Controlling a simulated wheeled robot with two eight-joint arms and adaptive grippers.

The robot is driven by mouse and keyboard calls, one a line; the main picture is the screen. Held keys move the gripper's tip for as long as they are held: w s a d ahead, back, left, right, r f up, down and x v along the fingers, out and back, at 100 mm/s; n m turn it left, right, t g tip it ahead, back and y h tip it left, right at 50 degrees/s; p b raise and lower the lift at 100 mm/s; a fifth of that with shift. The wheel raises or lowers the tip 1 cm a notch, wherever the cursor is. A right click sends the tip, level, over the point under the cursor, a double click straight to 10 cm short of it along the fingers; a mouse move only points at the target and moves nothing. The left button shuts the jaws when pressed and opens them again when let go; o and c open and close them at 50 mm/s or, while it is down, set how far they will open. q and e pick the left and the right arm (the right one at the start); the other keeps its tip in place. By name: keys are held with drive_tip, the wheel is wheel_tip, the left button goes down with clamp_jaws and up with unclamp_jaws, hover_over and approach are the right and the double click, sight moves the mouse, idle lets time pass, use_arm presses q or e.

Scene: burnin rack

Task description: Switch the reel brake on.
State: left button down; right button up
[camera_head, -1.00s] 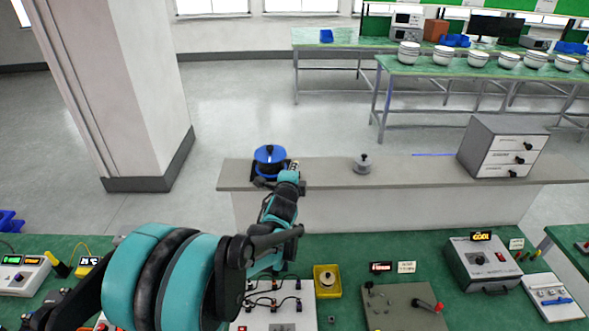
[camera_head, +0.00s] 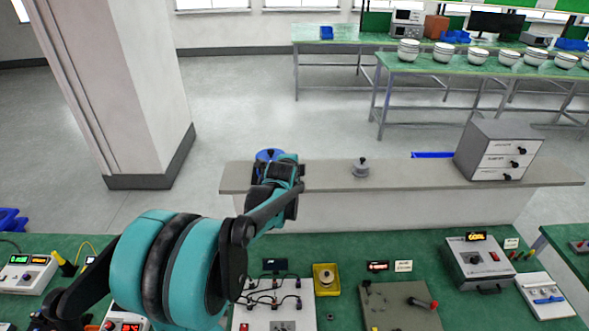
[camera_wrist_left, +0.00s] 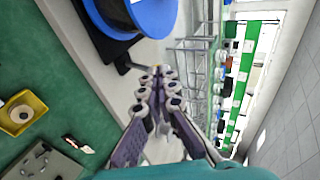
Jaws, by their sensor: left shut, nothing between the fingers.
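A blue reel (camera_head: 267,155) on a black base stands on the grey ledge, mostly hidden behind my left wrist in the head view. In the left wrist view the blue reel (camera_wrist_left: 155,14) and its black base (camera_wrist_left: 93,28) fill the upper left. A small dark part (camera_wrist_left: 122,68) sticks out from the base toward my fingers; I cannot tell whether it is the brake lever, or its setting. My left gripper (camera_wrist_left: 158,76) is shut and empty, with its tips close beside this part; contact is unclear. My right gripper is not in view.
The grey ledge (camera_head: 400,178) also carries a small metal knobbed piece (camera_head: 360,168), a blue strip (camera_head: 432,155) and a drawer cabinet (camera_head: 500,152). The green bench (camera_head: 350,250) in front holds a yellow tray (camera_head: 326,290) and several panels.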

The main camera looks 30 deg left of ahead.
use_arm(q)
drive_tip(key=w+g+p, duration=0.1)
drive_tip(key=w+a+r+g+h, duration=0.1)
drive_tip(key=shift+a+g+p, duration=0.1)
drive_tip(key=shift+g+p, duration=0.2)
drive_tip(key=shift+p, duration=0.1)
drive_tip(key=shift+w+a+n+g+h, duration=0.3)
drive_tip(key=shift+w+a+g+h, duration=0.1)
drive_tip(key=shift+w+g+h, duration=0.35)
drive_tip(key=shift+s+f, duration=0.1)
drive_tip(key=shift+f, duration=0.05)
drive_tip(key=shift+s+d+p, duration=0.1)
drive_tip(key=shift+p, duration=0.2)
drive_tip(key=shift+r+p, duration=0.45)
drive_tip(key=shift+r, duration=0.4)
